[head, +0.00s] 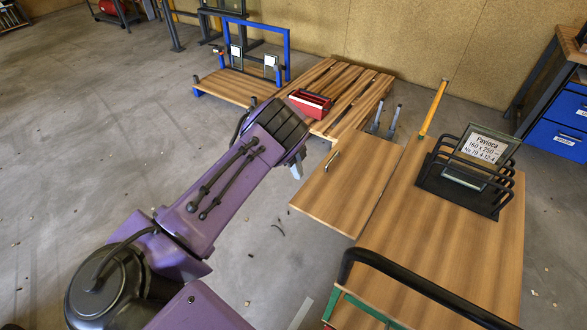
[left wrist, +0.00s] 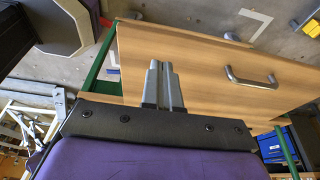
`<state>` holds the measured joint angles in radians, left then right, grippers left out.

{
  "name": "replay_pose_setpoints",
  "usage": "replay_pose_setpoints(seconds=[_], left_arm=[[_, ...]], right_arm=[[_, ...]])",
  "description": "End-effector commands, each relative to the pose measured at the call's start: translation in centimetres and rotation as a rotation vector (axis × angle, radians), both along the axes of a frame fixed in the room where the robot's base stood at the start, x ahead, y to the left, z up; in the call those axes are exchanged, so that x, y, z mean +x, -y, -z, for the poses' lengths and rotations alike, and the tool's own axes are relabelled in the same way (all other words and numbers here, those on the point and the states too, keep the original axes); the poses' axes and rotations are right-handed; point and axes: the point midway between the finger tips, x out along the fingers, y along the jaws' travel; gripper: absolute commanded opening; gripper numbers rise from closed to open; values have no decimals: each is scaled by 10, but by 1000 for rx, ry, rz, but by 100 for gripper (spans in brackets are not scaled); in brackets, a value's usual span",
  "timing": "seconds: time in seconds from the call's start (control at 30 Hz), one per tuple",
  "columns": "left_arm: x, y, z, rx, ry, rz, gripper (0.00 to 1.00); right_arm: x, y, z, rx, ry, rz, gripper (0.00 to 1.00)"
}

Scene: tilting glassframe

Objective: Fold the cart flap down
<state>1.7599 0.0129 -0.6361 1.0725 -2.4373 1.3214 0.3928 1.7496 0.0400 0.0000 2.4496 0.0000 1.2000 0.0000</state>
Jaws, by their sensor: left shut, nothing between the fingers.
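The cart (head: 455,220) has a wooden top at the right of the head view. Its wooden flap (head: 345,190) extends from the top's left side and looks about level with it, a thin seam between them. A metal handle (head: 332,160) is on the flap near its far left corner; the flap (left wrist: 205,65) and handle (left wrist: 250,78) also show in the left wrist view. My left gripper (head: 297,171) is shut and empty, just left of the flap's outer edge. Its fingers (left wrist: 163,85) overlap the flap in the left wrist view; contact cannot be told. My right gripper is out of view.
A black rack (head: 465,180) with a labelled pane stands on the cart top. A black push bar (head: 420,285) crosses the near end. Behind the flap are two grey upright posts (head: 384,122) and a pallet with a red toolbox (head: 310,103). Floor left of the flap is mostly clear.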

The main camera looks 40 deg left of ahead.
Motion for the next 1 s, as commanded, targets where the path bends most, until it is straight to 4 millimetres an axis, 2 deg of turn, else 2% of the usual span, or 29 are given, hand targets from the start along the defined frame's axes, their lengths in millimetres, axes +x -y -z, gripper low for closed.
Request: replay_pose_setpoints(seconds=[0.03, 0.1, 0.3, 0.83, 1.0], left_arm=[[0, 3, 19, -1, 0, 0, 0], [-1, 6, 33, -1, -1, -2, 0], [-1, 6, 60, -1, 0, -3, 0], [-2, 5, 65, -4, -1, -6, 0], [-10, -9, 77, -39, 0, -28, 0]], right_arm=[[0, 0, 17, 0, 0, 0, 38], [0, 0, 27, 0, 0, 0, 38], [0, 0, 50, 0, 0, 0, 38], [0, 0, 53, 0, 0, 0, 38], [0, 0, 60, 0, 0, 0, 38]])
